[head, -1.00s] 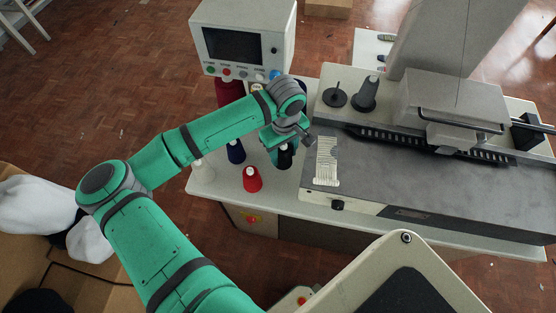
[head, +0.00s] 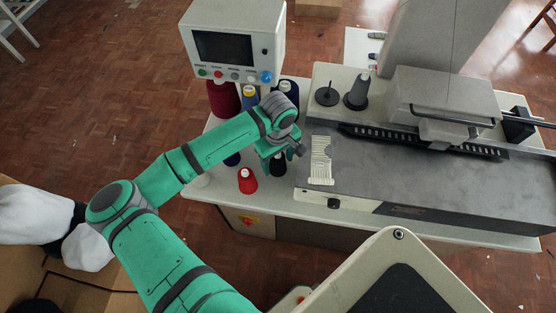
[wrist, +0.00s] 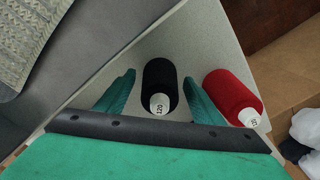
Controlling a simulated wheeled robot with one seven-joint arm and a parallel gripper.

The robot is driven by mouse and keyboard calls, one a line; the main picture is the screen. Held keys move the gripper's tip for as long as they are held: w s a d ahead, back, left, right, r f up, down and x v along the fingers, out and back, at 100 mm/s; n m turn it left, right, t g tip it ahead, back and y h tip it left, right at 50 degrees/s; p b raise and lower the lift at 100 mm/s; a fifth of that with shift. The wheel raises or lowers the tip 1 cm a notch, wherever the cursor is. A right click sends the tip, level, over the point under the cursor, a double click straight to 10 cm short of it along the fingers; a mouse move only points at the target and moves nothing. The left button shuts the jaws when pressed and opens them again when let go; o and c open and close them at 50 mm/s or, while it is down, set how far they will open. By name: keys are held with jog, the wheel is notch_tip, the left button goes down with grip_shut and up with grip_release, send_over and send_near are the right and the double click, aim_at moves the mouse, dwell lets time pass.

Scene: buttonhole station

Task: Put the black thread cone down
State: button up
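The black thread cone (head: 278,168) stands upright on the pale table top (head: 315,207), just right of the red cone. In the wrist view the black cone (wrist: 160,78) shows its white top marked 120. My gripper (head: 278,157) is above and around it. In the wrist view the green fingers of my gripper (wrist: 159,80) are spread on either side of the cone, with a gap visible on both sides. My gripper hides part of the cone's top in the head view.
The red cone (head: 247,181) stands close by on the left; in the wrist view the red cone (wrist: 232,97) is beside the right finger. More cones stand behind, below the control panel (head: 232,45). The grey machine bed (head: 400,180) with a knitted piece (head: 321,160) is on the right.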

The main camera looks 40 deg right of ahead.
jog(key=shift+r, duration=0.1)
notch_tip(320, 180, up, 12)
jog(key=shift+r, duration=0.1)
dwell(0.5)
dwell(0.4)
